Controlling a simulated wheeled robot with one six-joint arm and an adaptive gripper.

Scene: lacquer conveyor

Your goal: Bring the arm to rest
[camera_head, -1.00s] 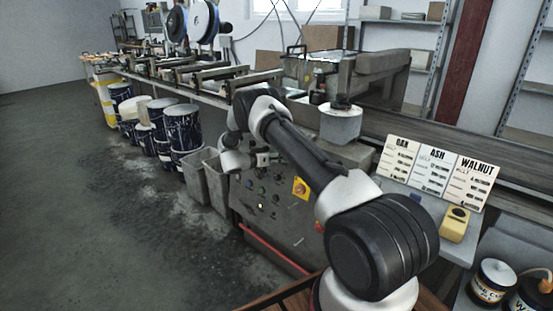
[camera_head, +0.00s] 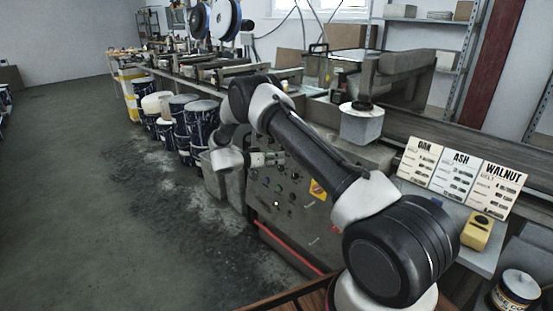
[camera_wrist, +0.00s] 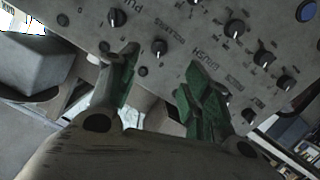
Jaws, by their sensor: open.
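My arm reaches out from the lower right of the head view and bends down at its far end. My gripper (camera_head: 270,158) is in front of the grey control panel (camera_head: 285,200) of the machine. In the wrist view my gripper (camera_wrist: 152,88) shows two fingers with green pads, spread apart with nothing between them. The panel (camera_wrist: 185,40), with several black knobs and lettering, lies beyond the fingertips. I cannot tell the exact gap between fingertips and panel.
Grey bins (camera_head: 228,180) and several blue drums (camera_head: 202,120) stand along the line. Oak, ash and walnut cards (camera_head: 450,172) and a yellow device (camera_head: 477,231) are on the right ledge. A grey block-shaped container (camera_head: 361,125) sits on the machine. The floor (camera_head: 90,200) at left is open.

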